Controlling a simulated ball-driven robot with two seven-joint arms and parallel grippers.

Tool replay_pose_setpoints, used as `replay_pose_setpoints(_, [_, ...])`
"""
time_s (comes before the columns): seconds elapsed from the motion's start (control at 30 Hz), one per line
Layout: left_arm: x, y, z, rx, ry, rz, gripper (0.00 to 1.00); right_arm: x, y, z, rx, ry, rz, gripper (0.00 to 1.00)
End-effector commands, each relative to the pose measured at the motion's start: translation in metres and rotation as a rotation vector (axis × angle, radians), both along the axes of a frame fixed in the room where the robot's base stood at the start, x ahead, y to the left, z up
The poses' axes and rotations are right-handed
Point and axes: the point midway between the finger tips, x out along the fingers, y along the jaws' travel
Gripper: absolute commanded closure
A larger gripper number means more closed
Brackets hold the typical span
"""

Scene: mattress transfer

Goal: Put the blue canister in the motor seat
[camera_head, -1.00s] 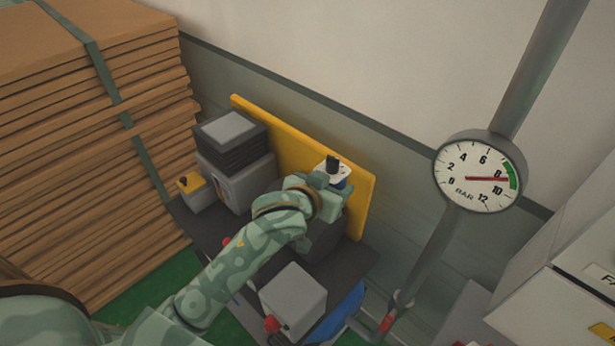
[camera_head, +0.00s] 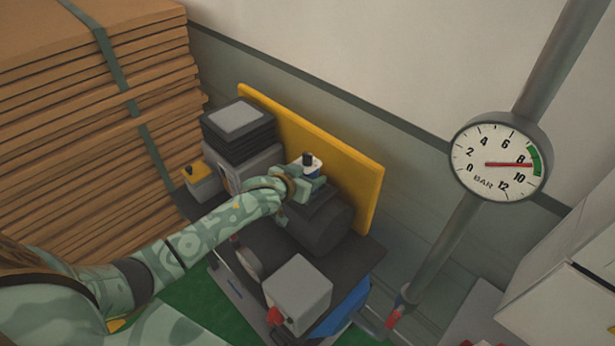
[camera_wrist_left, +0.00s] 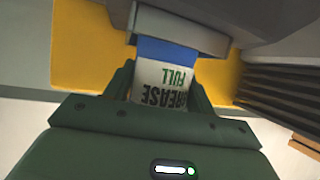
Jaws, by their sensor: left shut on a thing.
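The canister (camera_head: 312,163) has a dark cap, a white top and blue below, and stands roughly upright above the dark motor (camera_head: 322,226). My left gripper (camera_head: 308,182) is shut on it. In the left wrist view the canister (camera_wrist_left: 163,78) shows a white label reading "GREASE FULL", upside down, between the fingers. Its blue end meets a grey block (camera_wrist_left: 185,22), which looks like the motor seat; I cannot tell how far it is inside. My fingers hide the canister's lower part in the head view. My right gripper is not in view.
A yellow panel (camera_head: 345,175) stands close behind the motor. A grey unit with a dark ribbed top (camera_head: 238,135) and a small yellow-topped box (camera_head: 201,180) are left. A light grey box (camera_head: 299,290) is in front. A gauge (camera_head: 497,163) hangs on a pipe at right.

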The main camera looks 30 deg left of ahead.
Motion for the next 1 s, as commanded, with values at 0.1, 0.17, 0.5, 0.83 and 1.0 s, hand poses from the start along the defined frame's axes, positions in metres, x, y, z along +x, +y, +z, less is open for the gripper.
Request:
replay_pose_setpoints(0.1, [0.001, 0.0, 0.001, -0.001, -0.004, -0.001, 0.78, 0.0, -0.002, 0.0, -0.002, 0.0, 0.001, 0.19])
replay_pose_setpoints(0.17, [0.001, 0.0, 0.001, -0.001, -0.004, -0.001, 0.78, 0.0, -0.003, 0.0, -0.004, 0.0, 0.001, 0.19])
replay_pose_setpoints(0.5, [0.0, 0.0, -0.002, 0.0, -0.001, 0.0, 0.23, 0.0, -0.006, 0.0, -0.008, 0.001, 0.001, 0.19])
replay_pose_setpoints(0.83, [-0.01, 0.001, 0.005, 0.0, 0.0, 0.0, 0.23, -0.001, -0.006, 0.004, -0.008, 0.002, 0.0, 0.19])
replay_pose_setpoints(1.0, [-0.044, 0.006, 0.022, 0.0, 0.001, -0.001, 0.23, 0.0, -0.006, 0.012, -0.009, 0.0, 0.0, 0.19])
